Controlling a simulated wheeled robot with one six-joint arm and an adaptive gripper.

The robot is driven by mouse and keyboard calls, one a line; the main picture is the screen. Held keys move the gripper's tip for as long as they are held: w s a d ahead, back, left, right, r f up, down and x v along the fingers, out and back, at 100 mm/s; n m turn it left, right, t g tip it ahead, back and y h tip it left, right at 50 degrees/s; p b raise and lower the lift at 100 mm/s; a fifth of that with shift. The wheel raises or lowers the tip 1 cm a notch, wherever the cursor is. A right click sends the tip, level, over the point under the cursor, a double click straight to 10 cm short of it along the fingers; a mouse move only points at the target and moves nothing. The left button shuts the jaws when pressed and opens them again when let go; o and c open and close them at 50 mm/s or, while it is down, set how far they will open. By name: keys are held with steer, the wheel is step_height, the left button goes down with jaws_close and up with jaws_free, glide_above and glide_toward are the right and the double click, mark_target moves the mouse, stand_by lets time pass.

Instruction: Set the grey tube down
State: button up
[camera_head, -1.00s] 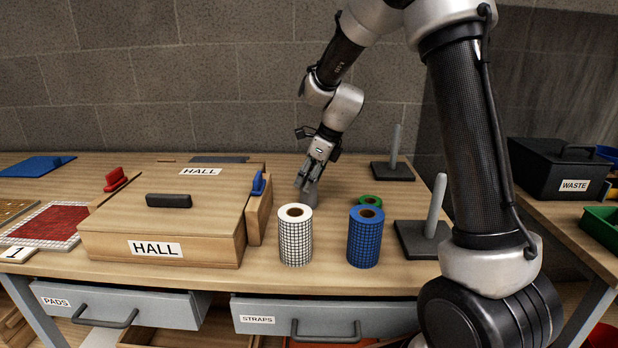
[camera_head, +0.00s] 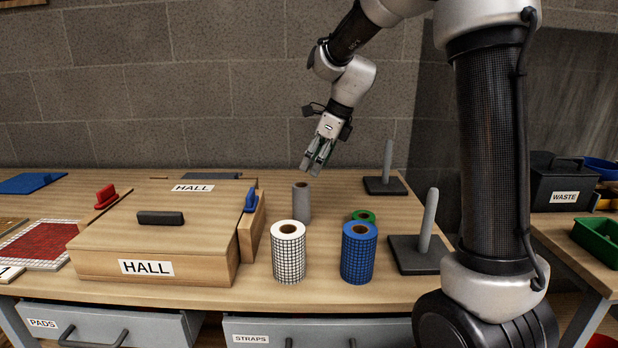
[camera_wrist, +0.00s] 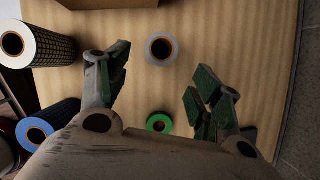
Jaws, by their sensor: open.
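The grey tube (camera_head: 301,202) stands upright on the wooden table, behind the white gridded roll and to the right of the large HALL box. In the wrist view the grey tube (camera_wrist: 161,49) shows from above as a ring, lying beyond and between my fingers and apart from them. My gripper (camera_head: 316,171) is open and empty, above the tube and slightly to its right. Its spread fingers (camera_wrist: 165,88) also show in the wrist view.
A white gridded roll (camera_head: 288,252), a blue roll (camera_head: 358,254) and a green roll (camera_head: 364,216) stand nearby. Two dark peg stands (camera_head: 420,256) (camera_head: 384,186) are to the right. The HALL box (camera_head: 205,265) fills the left. Bare table lies right of the tube.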

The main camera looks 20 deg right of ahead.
steer(key=s+d+r+n+t+h, duration=0.1)
steer(key=s+d+r+n, duration=0.2)
steer(key=s+n, duration=0.5)
steer(key=s+d+r+n+h, duration=0.1)
steer(key=s+d+r+n, duration=0.4)
steer(key=s, duration=0.6)
steer(key=s+d+f+n, duration=0.1)
steer(key=s+f+n, duration=0.1)
steer(key=s+n, duration=0.4)
steer(key=s+d+f+n+h, duration=0.1)
steer(key=s+f+n, duration=0.2)
steer(key=s+n, duration=0.3)
steer(key=shift+s+d+f+t+h, duration=0.25)
steer(key=shift+d+f+t+h, duration=0.05)
steer(key=shift+d, duration=0.05)
